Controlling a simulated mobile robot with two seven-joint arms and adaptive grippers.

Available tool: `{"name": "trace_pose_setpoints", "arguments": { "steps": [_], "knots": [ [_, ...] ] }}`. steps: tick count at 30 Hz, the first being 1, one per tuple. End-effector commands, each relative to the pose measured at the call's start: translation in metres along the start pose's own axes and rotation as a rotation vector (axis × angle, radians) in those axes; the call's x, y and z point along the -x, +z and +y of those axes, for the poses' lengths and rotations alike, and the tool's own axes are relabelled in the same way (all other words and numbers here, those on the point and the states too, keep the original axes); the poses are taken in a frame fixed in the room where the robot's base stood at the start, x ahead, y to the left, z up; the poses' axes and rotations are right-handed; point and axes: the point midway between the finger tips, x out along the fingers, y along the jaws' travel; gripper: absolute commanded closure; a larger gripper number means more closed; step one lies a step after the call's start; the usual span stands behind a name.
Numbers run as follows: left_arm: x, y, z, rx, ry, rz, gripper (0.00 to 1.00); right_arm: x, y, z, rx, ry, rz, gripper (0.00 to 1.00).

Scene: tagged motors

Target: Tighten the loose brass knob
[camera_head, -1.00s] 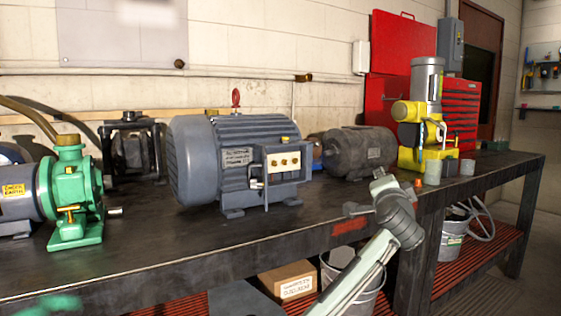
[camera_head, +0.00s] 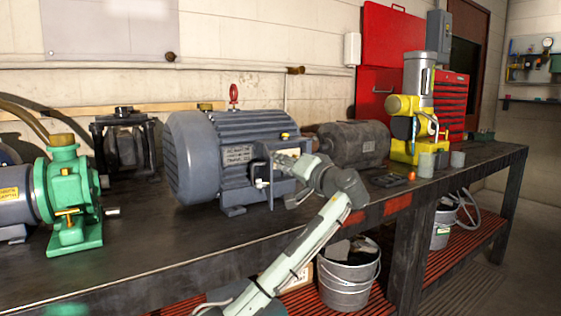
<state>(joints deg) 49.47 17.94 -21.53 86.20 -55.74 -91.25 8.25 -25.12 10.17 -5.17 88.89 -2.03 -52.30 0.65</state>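The large grey-blue motor (camera_head: 205,155) stands on the dark bench with a terminal box on its right side. A small brass piece (camera_head: 285,136) shows above that box. The box's pale front panel with its brass knobs is mostly hidden behind my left gripper (camera_head: 286,179). The gripper's two fingers are spread apart, in front of the box and pointing left towards it. Nothing shows between them, and I cannot tell whether they touch the box. I cannot tell which knob is loose. My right gripper is not in view.
A green pump (camera_head: 73,195) with brass fittings stands at the left. A dark grey motor (camera_head: 353,145) and a yellow machine (camera_head: 405,150) stand behind to the right. Metal cups (camera_head: 426,165) are near the bench's right end. A bucket (camera_head: 348,290) stands on the lower shelf.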

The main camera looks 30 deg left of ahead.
Motion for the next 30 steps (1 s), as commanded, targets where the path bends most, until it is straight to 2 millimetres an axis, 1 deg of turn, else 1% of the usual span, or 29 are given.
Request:
{"name": "trace_pose_setpoints", "arguments": {
  "steps": [3, 9, 13, 15, 23, 30],
  "knots": [
    [-0.0040, -0.0001, -0.0001, 0.000, 0.000, 0.000, 0.78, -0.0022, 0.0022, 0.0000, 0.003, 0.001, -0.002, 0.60],
    [-0.0039, 0.0000, 0.0003, 0.000, 0.001, 0.000, 0.78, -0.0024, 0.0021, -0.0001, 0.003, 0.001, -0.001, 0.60],
    [-0.0038, 0.0000, 0.0003, 0.000, 0.001, 0.001, 0.94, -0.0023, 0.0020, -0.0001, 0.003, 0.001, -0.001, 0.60],
    [-0.0037, 0.0000, 0.0003, 0.000, 0.001, 0.001, 1.00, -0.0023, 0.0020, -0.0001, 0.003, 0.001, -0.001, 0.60],
    [-0.0035, 0.0000, 0.0004, -0.007, 0.001, 0.000, 1.00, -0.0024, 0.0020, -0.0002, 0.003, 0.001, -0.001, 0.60],
    [-0.0031, 0.0002, 0.0010, -0.092, 0.003, 0.000, 1.00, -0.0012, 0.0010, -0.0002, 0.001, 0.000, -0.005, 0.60]
  ]
}}
